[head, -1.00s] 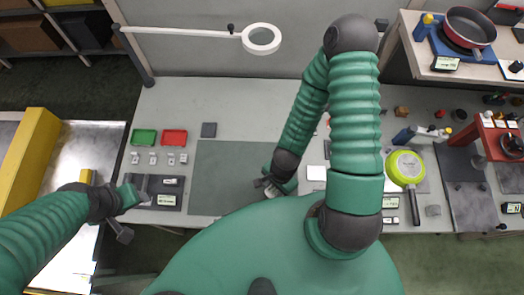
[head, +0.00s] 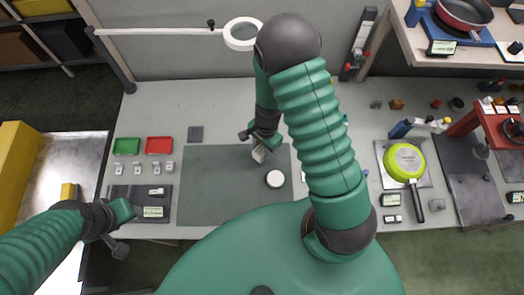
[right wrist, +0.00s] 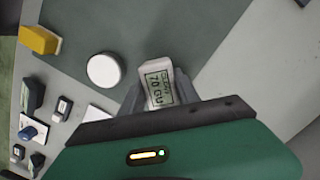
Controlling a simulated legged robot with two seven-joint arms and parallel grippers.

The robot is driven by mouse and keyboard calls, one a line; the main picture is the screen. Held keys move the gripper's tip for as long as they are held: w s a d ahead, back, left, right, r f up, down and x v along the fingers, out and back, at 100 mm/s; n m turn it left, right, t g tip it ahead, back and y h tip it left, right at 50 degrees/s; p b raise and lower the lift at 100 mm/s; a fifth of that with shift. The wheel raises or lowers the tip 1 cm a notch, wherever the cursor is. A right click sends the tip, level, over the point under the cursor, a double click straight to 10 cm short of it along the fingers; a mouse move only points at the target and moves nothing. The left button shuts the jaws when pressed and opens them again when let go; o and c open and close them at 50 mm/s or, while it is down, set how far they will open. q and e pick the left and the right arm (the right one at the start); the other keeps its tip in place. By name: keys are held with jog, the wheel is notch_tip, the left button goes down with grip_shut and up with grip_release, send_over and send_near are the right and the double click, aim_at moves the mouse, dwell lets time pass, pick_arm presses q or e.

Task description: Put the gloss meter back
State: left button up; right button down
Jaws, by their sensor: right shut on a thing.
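The gloss meter (right wrist: 158,84) is a small pale block whose display reads 70 GU. My right gripper (right wrist: 156,98) is shut on it, with a finger on each side. In the head view my right gripper (head: 262,150) holds the gloss meter (head: 259,155) over the upper right part of the grey-green mat (head: 215,190). A round white disc (head: 275,179) lies on the mat just below it; it also shows in the right wrist view (right wrist: 103,70). My left gripper (head: 121,232) is at the left front table edge, by a dark labelled tray (head: 128,196); its jaws are unclear.
A green tray (head: 126,146) and a red tray (head: 159,144) stand at the back left, with small white items before them. A yellow-green pan (head: 404,162) lies at the right. A metal conveyor with a yellow side (head: 25,170) is at far left. The mat's left part is clear.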

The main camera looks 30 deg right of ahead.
aim_at(261, 155)
jog(key=f, duration=0.3)
jog(key=shift+a+f, duration=0.1)
jog(key=shift+a, duration=0.5)
jog(key=c, duration=1.3)
grip_release()
jog(key=shift+f, duration=0.1)
jog(key=o, duration=0.4)
jog(key=shift+d, duration=0.3)
pick_arm(q)
jog(key=shift+s+a+r, duration=0.15)
jog(key=shift+a, duration=0.1)
pick_arm(e)
jog(key=shift+d, duration=0.1)
